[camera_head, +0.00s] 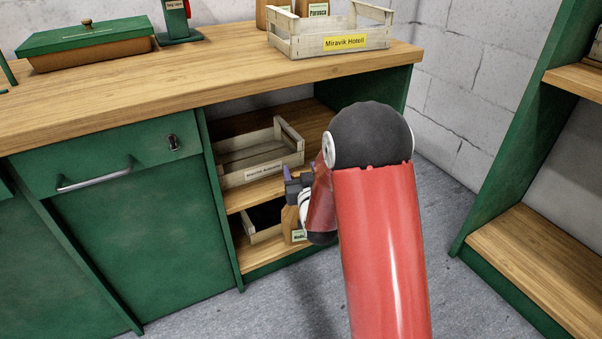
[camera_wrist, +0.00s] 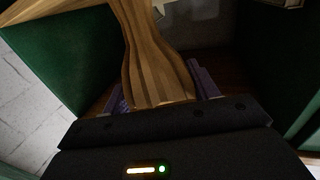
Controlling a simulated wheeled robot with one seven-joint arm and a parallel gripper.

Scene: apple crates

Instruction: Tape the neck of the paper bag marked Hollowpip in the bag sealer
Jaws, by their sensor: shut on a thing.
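My gripper (camera_head: 291,187) is at the open shelves under the bench and is shut on a brown paper bag (camera_head: 289,222). The bag hangs upright below the jaws, in front of the lower shelf; its label is too small and partly hidden to read for sure. In the wrist view the purple fingers sit on both sides of the narrowed neck of the paper bag (camera_wrist: 150,60). The bag sealer (camera_head: 174,22), green with a red part, stands on the bench top towards the back; its slot cannot be made out.
A crate (camera_head: 342,43) labelled Miravik Hotell, with paper bags behind it, stands at the bench's right end. A green-lidded box (camera_head: 88,42) lies left. Crates stand on the upper shelf (camera_head: 261,173) and lower shelf (camera_head: 262,236). The bench front (camera_head: 250,88) is clear.

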